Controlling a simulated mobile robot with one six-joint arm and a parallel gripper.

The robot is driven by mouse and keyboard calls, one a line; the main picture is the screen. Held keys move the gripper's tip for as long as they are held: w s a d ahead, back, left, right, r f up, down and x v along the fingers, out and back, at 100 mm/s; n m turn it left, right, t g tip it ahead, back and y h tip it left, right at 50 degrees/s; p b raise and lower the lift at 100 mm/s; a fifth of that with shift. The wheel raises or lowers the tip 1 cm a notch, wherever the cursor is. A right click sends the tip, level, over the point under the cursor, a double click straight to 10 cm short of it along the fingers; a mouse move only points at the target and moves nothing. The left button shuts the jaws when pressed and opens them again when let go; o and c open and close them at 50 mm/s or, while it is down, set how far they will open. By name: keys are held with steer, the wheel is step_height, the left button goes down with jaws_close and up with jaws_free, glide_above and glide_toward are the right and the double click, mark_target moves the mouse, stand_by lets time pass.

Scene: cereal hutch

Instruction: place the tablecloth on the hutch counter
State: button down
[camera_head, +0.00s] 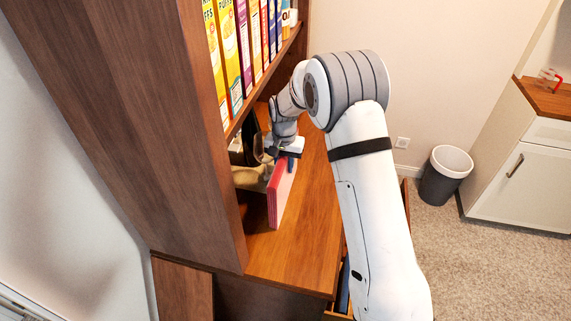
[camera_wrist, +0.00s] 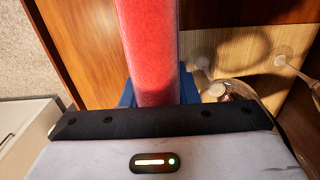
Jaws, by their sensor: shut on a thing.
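The folded tablecloth (camera_head: 279,196) is a flat red and pink slab standing on edge at the hutch counter (camera_head: 294,257). I cannot tell for certain whether its lower edge touches the wood. My gripper (camera_head: 291,160) is shut on its upper part, with blue fingertips on either side. In the wrist view the red tablecloth (camera_wrist: 150,45) runs away from between the blue fingers (camera_wrist: 156,92), over the brown counter. The fingers are partly hidden behind the dark gripper body.
Cereal boxes (camera_head: 242,45) stand on the shelf above the counter. A tan object (camera_head: 250,178) sits left of the tablecloth, and glassware (camera_wrist: 228,90) shows close to the right finger. The hutch side panel (camera_head: 190,110) is at left. The counter's near end is clear.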

steer(key=c, duration=1.1)
jaws_free()
step_height(320, 180, up, 12)
steer(key=shift+r+b, duration=0.1)
steer(key=shift+b, duration=0.75)
steer(key=shift+s+d+r, duration=0.15)
steer(key=shift+d+r, duration=0.05)
steer(key=s+d+r+n+t, duration=0.1)
steer(key=s+d+r, duration=0.3)
steer(key=s+d, duration=0.25)
steer(key=s+d+r+t, duration=0.1)
steer(key=s+d+r, duration=0.4)
steer(key=s, duration=0.3)
steer(key=shift+n+t, duration=0.5)
steer(key=shift+n, duration=0.1)
steer(key=s+d+f, duration=0.1)
steer(key=s+d, duration=0.1)
steer(key=s, duration=0.3)
steer(key=s+d+f, duration=0.1)
steer(key=s+d, duration=0.2)
steer(key=s, duration=0.3)
steer(key=s+d+f, duration=0.1)
steer(key=s+d, duration=0.1)
steer(key=s, duration=0.4)
steer(key=shift+s+d, duration=0.15)
